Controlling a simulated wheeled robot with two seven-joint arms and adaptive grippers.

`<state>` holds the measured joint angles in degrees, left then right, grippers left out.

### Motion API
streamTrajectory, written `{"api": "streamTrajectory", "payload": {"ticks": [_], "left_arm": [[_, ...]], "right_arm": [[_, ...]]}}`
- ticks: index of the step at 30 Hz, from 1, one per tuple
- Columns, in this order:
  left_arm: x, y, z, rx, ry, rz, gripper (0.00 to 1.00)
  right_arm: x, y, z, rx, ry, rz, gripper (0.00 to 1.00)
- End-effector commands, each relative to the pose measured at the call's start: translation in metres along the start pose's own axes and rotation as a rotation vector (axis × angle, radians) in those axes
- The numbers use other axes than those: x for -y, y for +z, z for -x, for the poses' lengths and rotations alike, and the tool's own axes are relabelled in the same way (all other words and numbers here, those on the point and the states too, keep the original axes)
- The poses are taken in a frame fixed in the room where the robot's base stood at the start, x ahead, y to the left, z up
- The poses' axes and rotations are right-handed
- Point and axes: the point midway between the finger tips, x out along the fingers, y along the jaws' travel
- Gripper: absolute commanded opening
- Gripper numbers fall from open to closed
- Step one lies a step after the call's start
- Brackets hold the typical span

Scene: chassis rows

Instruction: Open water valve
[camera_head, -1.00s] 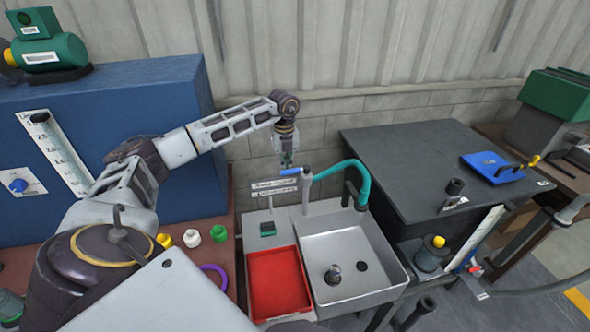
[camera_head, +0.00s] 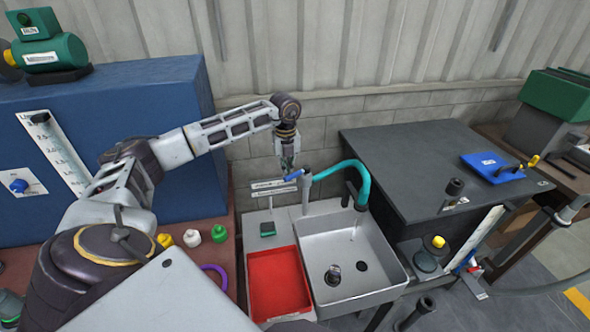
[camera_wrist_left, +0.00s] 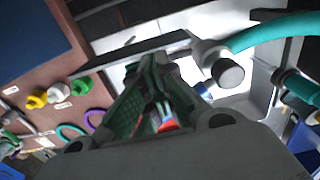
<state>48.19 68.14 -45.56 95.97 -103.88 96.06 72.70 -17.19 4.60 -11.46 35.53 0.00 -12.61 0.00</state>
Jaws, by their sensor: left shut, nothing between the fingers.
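The water valve's blue lever (camera_head: 294,175) sits by the top of the grey upright pipe (camera_head: 306,190) behind the sink. It is partly covered by my gripper. My left gripper (camera_head: 289,166) points down at the lever, shut and empty, touching or very close to it. In the left wrist view the closed green-lined fingers (camera_wrist_left: 160,122) hide most of what lies below. A teal hose (camera_head: 340,170) runs from the pipe to a dark spout (camera_head: 361,192) above the grey sink (camera_head: 330,240). A thin pale streak, perhaps water, shows under the spout. My right gripper is out of view.
A red tray (camera_head: 278,280) lies left of the basin. Small signs (camera_head: 272,187) stand just behind the tray, near my gripper. A blue cabinet (camera_head: 120,120) is at left, a dark bench (camera_head: 430,160) at right. The wall is close behind.

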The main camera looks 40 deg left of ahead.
Motion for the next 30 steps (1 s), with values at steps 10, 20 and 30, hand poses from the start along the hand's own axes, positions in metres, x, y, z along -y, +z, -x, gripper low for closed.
{"api": "streamTrajectory", "payload": {"ticks": [10,20,30], "left_arm": [[-0.001,-0.011,0.0,0.0,-0.001,-0.001,0.0],[-0.001,-0.013,0.0,0.0,0.0,-0.002,0.0],[0.001,-0.027,0.0,-0.001,0.0,-0.002,0.0]], "right_arm": [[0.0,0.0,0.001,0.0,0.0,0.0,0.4],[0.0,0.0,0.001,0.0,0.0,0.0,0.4],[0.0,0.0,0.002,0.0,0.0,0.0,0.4]]}}
